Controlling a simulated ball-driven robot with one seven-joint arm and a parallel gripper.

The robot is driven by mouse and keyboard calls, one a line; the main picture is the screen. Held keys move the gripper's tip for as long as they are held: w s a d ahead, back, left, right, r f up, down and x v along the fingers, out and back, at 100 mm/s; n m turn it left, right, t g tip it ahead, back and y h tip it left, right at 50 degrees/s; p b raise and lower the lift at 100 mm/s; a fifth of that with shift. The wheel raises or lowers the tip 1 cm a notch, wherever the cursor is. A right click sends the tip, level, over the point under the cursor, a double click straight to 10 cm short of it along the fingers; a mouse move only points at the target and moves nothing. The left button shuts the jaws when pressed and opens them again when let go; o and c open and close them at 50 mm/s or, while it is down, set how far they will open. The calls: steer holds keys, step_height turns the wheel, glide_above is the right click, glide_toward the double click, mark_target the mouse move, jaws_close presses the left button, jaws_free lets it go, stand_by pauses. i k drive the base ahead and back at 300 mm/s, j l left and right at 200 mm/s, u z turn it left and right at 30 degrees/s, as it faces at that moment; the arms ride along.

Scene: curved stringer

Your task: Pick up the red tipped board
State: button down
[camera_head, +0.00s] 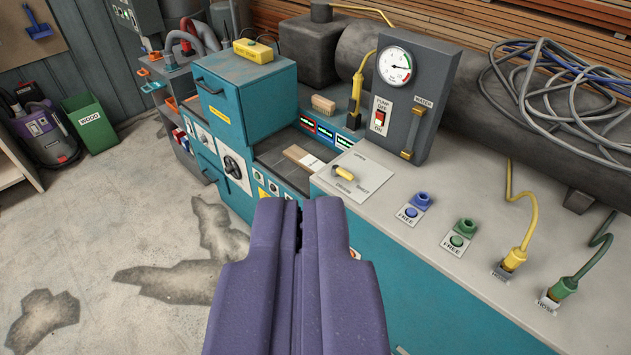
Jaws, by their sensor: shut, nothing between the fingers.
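My gripper (299,206), with purple fingers, is in the lower middle of the view. Its fingers are together, with only a thin dark line between them and nothing held. I cannot make out a board with a red tip. A small light-brown piece with a white label (303,158) lies in the recess of the teal machine beyond my fingertips; I see no red on it. Long reddish-brown boards (560,38) are stacked at the back right, behind the grey pipe; their ends are out of view.
The teal machine (400,290) has a grey top with a gauge panel (400,75), sockets and yellow (512,258) and green (565,288) hose plugs. Cables (550,75) lie on the pipe. A green bin (88,125) and a vacuum (45,135) stand left. Stained floor (110,225) is clear at left.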

mark_target(296, 154)
steer(key=i+j, duration=0.1)
steer(key=i, duration=0.35)
steer(key=i+z, duration=0.1)
steer(key=i, duration=0.4)
steer(key=i+j, duration=0.2)
steer(key=i, duration=0.25)
steer(key=i+j+z, duration=0.1)
steer(key=i, duration=0.4)
steer(key=i+j, duration=0.15)
steer(key=i, duration=0.3)
steer(key=i+j+z, duration=0.1)
steer(key=i, duration=0.35)
steer(key=j, duration=0.1)
